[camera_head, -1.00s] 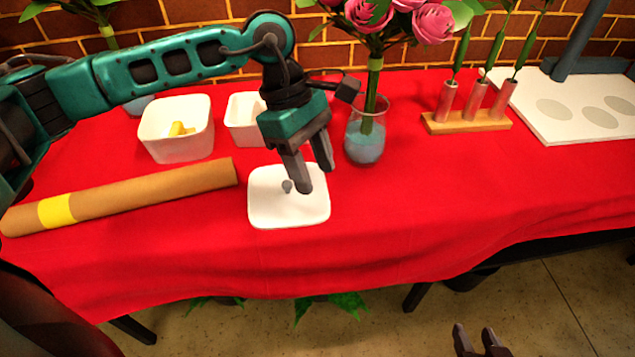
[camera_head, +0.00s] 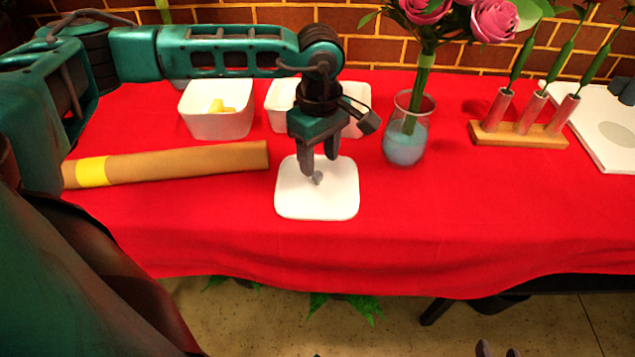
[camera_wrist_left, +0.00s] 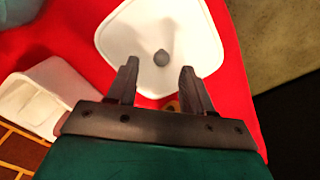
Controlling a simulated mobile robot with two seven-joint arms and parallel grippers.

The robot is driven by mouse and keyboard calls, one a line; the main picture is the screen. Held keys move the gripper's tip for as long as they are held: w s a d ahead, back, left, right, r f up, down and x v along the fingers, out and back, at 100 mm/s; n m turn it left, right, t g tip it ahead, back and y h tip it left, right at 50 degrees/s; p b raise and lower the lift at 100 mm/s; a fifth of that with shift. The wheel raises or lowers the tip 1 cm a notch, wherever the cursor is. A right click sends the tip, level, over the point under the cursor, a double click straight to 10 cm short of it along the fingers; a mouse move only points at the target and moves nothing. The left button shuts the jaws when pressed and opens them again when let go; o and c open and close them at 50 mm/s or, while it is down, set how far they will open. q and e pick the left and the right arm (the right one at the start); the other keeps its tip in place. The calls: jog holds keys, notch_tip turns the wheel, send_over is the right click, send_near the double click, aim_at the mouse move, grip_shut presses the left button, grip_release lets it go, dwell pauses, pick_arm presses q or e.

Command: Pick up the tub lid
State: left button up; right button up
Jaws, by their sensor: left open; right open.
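The tub lid (camera_head: 317,203) is a white rounded square with a small grey knob (camera_head: 318,178), lying flat on the red tablecloth. My left gripper (camera_head: 320,167) is open, pointing down over the lid's back half, with its fingers close to the knob. In the left wrist view the lid (camera_wrist_left: 205,45) lies beyond the open fingers (camera_wrist_left: 159,66). The knob (camera_wrist_left: 161,57) appears between the fingertips there; whether they touch it is unclear. My right gripper (camera_head: 497,351) shows only its two spread fingertips at the bottom edge, empty.
A white tub (camera_head: 217,116) with yellow pieces stands behind left; another white tub (camera_head: 354,96) is partly behind my gripper. A brown roll (camera_head: 190,162) lies left. A glass vase (camera_head: 406,140) with roses and a wooden tube rack (camera_head: 520,134) stand right. The front cloth is clear.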

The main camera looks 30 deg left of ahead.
aim_at(318, 174)
pick_arm(q)
notch_tip(318, 174, down, 4)
jog(key=shift+s+a+r, duration=0.1)
grip_shut()
dwell(0.5)
